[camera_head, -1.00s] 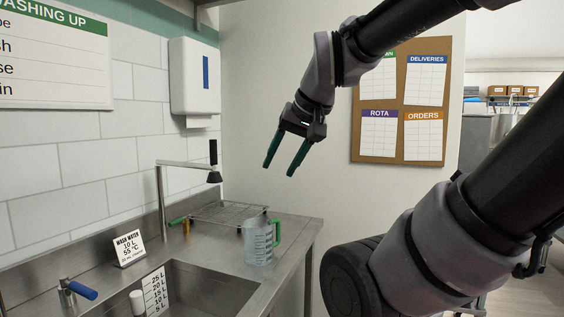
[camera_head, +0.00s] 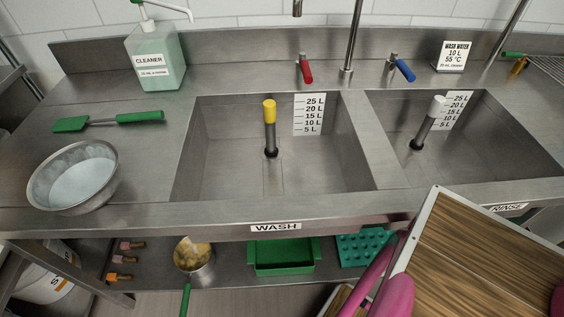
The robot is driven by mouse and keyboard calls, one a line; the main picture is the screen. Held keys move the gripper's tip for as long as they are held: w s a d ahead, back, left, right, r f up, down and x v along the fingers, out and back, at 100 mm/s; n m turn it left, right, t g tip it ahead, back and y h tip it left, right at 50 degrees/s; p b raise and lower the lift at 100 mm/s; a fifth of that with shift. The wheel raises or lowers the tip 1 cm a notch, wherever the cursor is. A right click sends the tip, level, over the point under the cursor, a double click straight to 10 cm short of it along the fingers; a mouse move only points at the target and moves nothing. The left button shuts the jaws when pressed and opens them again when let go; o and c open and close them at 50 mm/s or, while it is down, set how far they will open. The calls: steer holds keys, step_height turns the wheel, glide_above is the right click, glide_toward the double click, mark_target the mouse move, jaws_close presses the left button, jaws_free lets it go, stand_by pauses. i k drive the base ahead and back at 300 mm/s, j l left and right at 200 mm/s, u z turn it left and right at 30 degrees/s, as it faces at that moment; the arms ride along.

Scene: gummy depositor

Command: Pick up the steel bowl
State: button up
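The steel bowl (camera_head: 96,198) stands upright on the left part of the steel counter, close to its front edge. It is round and shiny, with a pale whitish-blue inside; I cannot tell whether that is contents or reflection. Nothing touches the bowl. My gripper is not in the current view, so its distance from the bowl and its state do not show.
A green-handled spatula (camera_head: 108,121) lies behind the bowl, and a cleaner bottle (camera_head: 155,60) stands farther back. The wash sink (camera_head: 225,150) opens to the right. A wood-patterned panel (camera_head: 480,270) and pink shapes (camera_head: 376,280) fill the lower right.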

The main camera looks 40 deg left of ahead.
mark_target(80, 178)
steer(key=u, duration=3.15)
